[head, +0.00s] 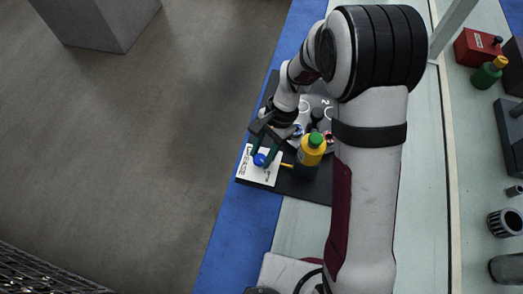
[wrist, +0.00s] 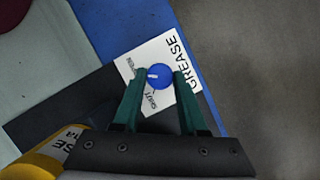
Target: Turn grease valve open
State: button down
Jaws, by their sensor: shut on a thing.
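The grease valve is a round blue knob (wrist: 159,76) on a white plate (wrist: 190,100) marked GREASE, OPEN and SHUT. A small white mark on the knob points left in the wrist view, to the side where OPEN is printed; I cannot tell if it lines up exactly. My gripper (wrist: 159,74) has its green fingers shut on the knob, one on each side. In the head view the knob (head: 260,160) sits at the near left of a dark panel, with my gripper (head: 264,152) over it. The plate (head: 250,175) shows below it.
A yellow bottle with a green cap (head: 311,152) stands close to the right of my gripper; its yellow side (wrist: 30,166) shows at lower left in the wrist view. A red box (head: 477,47) and a green bottle (head: 488,74) stand far right.

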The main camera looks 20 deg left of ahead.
jog(key=shift+d+m+t+y, duration=0.1)
jog(key=shift+m+t+y, duration=0.25)
jog(key=shift+m, duration=0.85)
jog(key=shift+c, duration=2.3)
grip_release()
jog(key=v, duration=1.5)
jog(key=shift+d+r, duration=0.15)
jog(key=shift+r, duration=0.25)
jog(key=shift+s, duration=0.1)
